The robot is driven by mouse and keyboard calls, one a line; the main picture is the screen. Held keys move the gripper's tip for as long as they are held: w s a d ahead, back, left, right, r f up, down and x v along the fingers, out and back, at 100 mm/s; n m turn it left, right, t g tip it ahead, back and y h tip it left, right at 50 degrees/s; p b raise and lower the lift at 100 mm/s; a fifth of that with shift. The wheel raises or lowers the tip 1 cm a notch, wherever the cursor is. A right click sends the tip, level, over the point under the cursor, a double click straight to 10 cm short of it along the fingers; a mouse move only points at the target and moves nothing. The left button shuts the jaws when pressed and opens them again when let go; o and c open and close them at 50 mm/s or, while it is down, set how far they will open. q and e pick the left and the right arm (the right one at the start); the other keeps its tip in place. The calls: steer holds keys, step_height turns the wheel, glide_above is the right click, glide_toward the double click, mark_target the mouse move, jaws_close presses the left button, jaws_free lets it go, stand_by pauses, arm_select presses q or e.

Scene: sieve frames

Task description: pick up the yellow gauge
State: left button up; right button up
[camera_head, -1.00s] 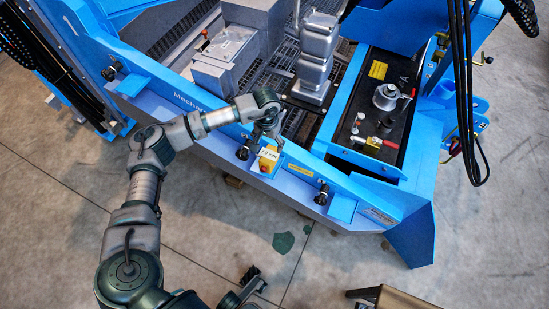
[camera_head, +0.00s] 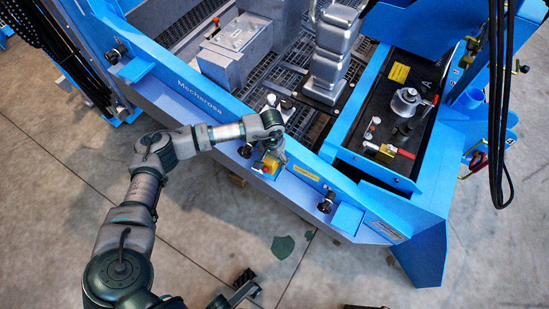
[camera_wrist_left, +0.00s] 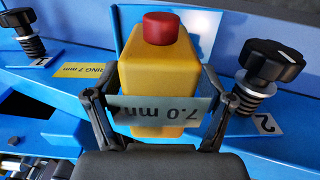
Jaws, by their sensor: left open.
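The yellow gauge (camera_wrist_left: 158,75) shows in the left wrist view as an upright yellow block with a round red cap. A grey plate reading 7.0 mm (camera_wrist_left: 165,110) lies across its front. My left gripper (camera_wrist_left: 157,103) is open, with one finger on each side of the block and plate. I cannot tell whether the fingers touch them. In the head view, the gauge (camera_head: 267,168) is at the blue front rail, partly hidden by my left gripper (camera_head: 272,158).
Black knobs (camera_wrist_left: 271,62) stand on both sides of the gauge in the wrist view. The blue rail (camera_head: 190,120) runs along the machine's front. Grey metal blocks (camera_head: 334,55) and a black panel (camera_head: 390,110) with fittings lie behind. The floor (camera_head: 340,270) in front is mostly clear.

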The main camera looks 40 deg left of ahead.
arm_select(q)
steer(key=shift+d, duration=0.1)
jaws_close()
steer(key=shift+r, duration=0.15)
